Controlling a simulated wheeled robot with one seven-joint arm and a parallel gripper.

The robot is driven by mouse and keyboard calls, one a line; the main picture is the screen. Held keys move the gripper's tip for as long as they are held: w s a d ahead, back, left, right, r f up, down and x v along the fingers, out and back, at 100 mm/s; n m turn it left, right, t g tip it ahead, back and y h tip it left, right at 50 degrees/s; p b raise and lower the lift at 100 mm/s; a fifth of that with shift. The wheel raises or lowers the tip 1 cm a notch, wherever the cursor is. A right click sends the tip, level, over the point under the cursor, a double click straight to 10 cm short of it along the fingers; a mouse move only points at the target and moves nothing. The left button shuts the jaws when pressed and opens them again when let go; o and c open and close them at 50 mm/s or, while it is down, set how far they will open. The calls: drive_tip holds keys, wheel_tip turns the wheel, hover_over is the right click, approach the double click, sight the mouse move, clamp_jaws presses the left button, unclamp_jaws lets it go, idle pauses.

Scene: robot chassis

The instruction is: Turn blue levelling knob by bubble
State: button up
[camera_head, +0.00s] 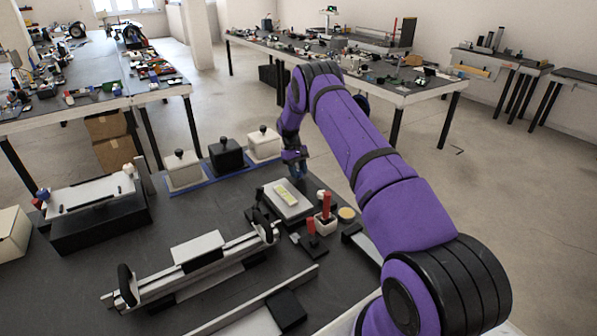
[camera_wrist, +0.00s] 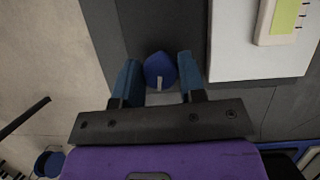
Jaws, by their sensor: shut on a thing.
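The blue levelling knob (camera_wrist: 159,68) sits between my gripper's blue fingers in the wrist view, and a pale pointer mark shows on it. My gripper (camera_wrist: 160,80) is shut on the knob. In the head view my gripper (camera_head: 297,172) is at the far edge of a white plate, and it hides the knob there. The white plate (camera_wrist: 232,50) is to the right of the fingers in the wrist view. The bubble itself cannot be made out.
White and black lidded boxes (camera_head: 226,157) stand on a blue tray left of my gripper. A long rail fixture (camera_head: 200,262) lies on the near table. Other cluttered tables stand behind.

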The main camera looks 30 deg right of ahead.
idle(0.3)
drive_tip(key=o, duration=0.9)
drive_tip(key=v, duration=1)
drive_tip(key=shift+w+r, duration=0.15)
drive_tip(key=shift+r, duration=0.25)
